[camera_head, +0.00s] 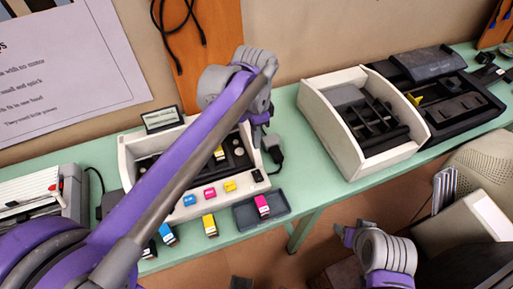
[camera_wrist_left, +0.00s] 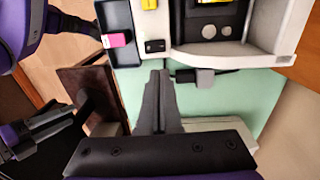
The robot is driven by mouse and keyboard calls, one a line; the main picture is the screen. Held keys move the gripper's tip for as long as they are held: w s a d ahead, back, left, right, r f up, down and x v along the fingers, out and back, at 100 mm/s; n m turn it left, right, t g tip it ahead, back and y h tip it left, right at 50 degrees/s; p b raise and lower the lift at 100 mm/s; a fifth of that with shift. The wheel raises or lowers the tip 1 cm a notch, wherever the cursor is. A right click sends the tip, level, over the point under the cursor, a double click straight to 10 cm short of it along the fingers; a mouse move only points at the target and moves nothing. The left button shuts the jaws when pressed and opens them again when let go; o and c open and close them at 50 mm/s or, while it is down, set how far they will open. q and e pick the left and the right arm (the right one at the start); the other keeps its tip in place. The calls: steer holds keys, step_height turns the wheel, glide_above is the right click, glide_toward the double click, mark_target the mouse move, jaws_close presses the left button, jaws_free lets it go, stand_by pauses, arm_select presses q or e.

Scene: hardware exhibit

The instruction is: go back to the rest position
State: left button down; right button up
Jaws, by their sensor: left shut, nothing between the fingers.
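My left arm crosses the head view from the lower left and bends down over the green table, right of the white printer-like tray. My left gripper (camera_wrist_left: 158,75) is shut and empty in the wrist view, pointing toward the tray's edge. In the head view its fingers are hard to make out behind the wrist. My right arm shows at the lower right of the head view, beyond the table's front edge. The right gripper (camera_head: 346,233) is small there, and I cannot tell if it is open. It also shows at the left of the wrist view (camera_wrist_left: 45,130).
The white tray (camera_head: 127,160) holds coloured cartridges. A small dark tray (camera_head: 279,211) holds a pink-and-white cartridge (camera_head: 262,206). A grey plug-like block (camera_wrist_left: 205,78) lies close to my left fingers. A white divided box (camera_head: 335,140) stands to the right.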

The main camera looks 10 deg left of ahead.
arm_select(q)
steer(key=shift+r, duration=0.3)
stand_by(0.4)
steer(key=s+a+f+n+t, duration=0.3)
steer(key=s+f+n, duration=0.2)
steer(key=s, duration=0.2)
steer(key=s+a+f+n+t, duration=0.3)
steer(key=s+a+f+n, duration=0.1)
steer(key=s, duration=0.4)
steer(key=shift+a+f+n, duration=0.2)
steer(key=shift+f+n, duration=0.5)
steer(key=shift+n, duration=0.4)
steer(key=shift+s, duration=0.1)
